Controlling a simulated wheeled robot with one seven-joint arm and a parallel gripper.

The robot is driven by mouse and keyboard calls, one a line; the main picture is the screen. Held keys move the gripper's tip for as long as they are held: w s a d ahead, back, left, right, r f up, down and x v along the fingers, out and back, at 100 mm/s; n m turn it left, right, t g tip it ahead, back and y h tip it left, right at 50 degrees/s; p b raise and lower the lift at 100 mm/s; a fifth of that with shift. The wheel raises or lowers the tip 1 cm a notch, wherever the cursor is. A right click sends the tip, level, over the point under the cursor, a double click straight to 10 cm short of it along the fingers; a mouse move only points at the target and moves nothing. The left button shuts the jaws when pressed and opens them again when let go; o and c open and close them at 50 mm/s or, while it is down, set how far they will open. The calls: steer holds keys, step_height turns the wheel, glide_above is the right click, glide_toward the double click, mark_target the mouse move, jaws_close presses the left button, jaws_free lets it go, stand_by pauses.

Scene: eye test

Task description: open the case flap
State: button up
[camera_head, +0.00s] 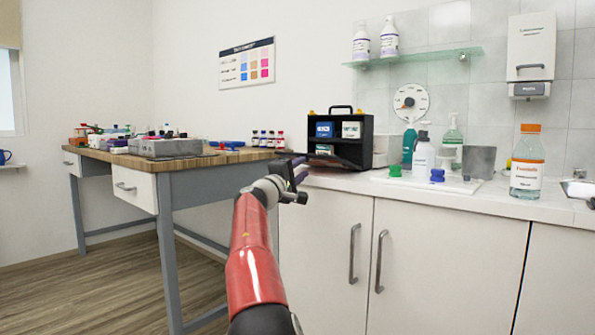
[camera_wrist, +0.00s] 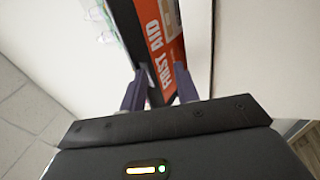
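The black case (camera_head: 366,135) with a handle on top stands on the white counter, its front open on blue and white boxes inside. Its dark flap (camera_head: 335,160) hangs out at the lower front, tilted outward and partly lowered. In the wrist view the flap (camera_wrist: 165,40) shows a red panel reading FIRST AID. My gripper (camera_head: 299,166) is at the flap's left end. In the wrist view my gripper (camera_wrist: 160,82) has its two purple fingers apart, with the flap's lower part between and beyond them. I cannot tell whether they touch it.
The counter (camera_head: 400,199) carries a white tray with bottles and green and blue caps right of the case. A large orange-capped bottle (camera_head: 527,165) stands farther right. A wooden workbench (camera_head: 220,157) with small bottles and trays is at the left.

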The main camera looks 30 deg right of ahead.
steer(key=b+v, duration=0.2)
steer(key=v, duration=0.5)
steer(key=shift+a, duration=0.25)
steer(key=shift+c, duration=0.5)
